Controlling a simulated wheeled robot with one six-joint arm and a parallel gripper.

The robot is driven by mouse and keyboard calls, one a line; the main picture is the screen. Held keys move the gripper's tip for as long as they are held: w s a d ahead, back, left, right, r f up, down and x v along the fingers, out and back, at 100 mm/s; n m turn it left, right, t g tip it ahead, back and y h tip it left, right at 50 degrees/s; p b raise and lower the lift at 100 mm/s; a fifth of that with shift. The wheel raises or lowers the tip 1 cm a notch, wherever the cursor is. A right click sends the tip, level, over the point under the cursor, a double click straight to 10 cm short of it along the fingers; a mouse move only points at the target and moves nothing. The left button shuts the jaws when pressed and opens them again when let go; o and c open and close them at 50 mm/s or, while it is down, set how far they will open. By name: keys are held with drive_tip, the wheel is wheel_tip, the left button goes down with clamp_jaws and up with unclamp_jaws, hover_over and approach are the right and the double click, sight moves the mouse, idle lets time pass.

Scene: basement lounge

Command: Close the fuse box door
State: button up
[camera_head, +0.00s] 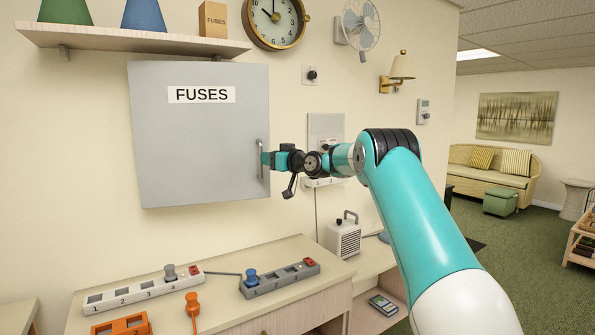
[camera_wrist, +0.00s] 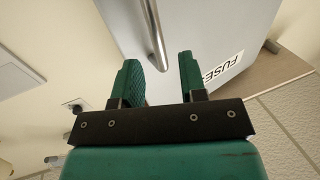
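The fuse box door (camera_head: 200,135) is a flat grey panel labelled FUSES on the wall at the left of the head view. It hides the box's inside, and I cannot tell whether a small gap remains. Its upright metal handle (camera_head: 260,160) is near the right edge. My gripper (camera_head: 265,158) is at the handle, coming from the right. In the wrist view, the two green fingers (camera_wrist: 158,62) are apart, with one end of the handle (camera_wrist: 152,30) showing between and beyond their tips. I cannot tell whether they touch it. The door (camera_wrist: 200,30) fills the upper middle there.
A shelf (camera_head: 135,38) runs above the door. Below stands a cabinet (camera_head: 270,300) with a white power strip (camera_head: 145,290), a grey power strip (camera_head: 280,278) and orange items. A small heater (camera_head: 343,236) stands to its right. Wall switches sit right of the door.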

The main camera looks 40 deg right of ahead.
drive_tip(key=s+d+b, duration=0.2)
drive_tip(key=s+b, duration=0.2)
drive_tip(key=s, duration=0.8)
